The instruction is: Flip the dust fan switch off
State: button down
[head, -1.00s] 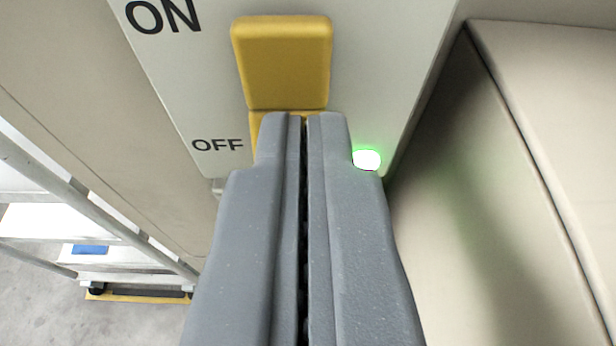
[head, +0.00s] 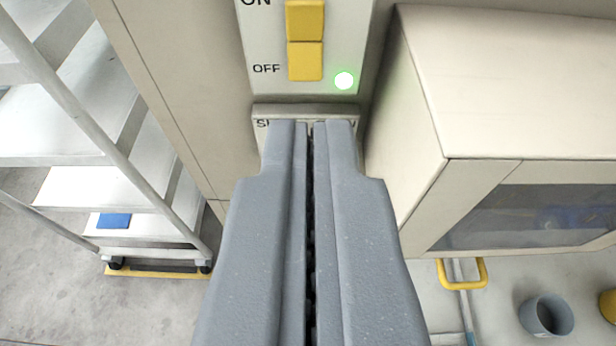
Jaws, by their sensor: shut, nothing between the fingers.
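The dust fan switch is a yellow two-part rocker (head: 305,42) on a pale switch plate (head: 350,35) at the top middle. ON is printed beside its upper half and OFF beside its lower half. A green lamp (head: 344,80) glows at the lower right of the plate. My gripper (head: 311,124) is shut and empty. Its fingertips appear below the switch, apart from it, in front of a second, lower plate (head: 300,110). The fingers hide most of that plate's lettering.
A beige cabinet with a dark window (head: 540,215) juts out at the right. A white shelf cart (head: 90,190) with a blue item (head: 114,220) stands at the left. A yellow handle (head: 462,274) and a grey bucket (head: 546,315) are at the lower right.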

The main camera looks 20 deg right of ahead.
jog(key=shift+s, duration=0.1)
dwell(0.3)
jog(key=f+b, duration=0.1)
jog(key=b, duration=0.3)
jog(key=shift+s+a+g, duration=0.1)
jog(key=shift+s+g, duration=0.05)
jog(key=shift+g, duration=0.25)
send_near(310, 66)
jog(key=x, duration=0.7)
dwell(0.4)
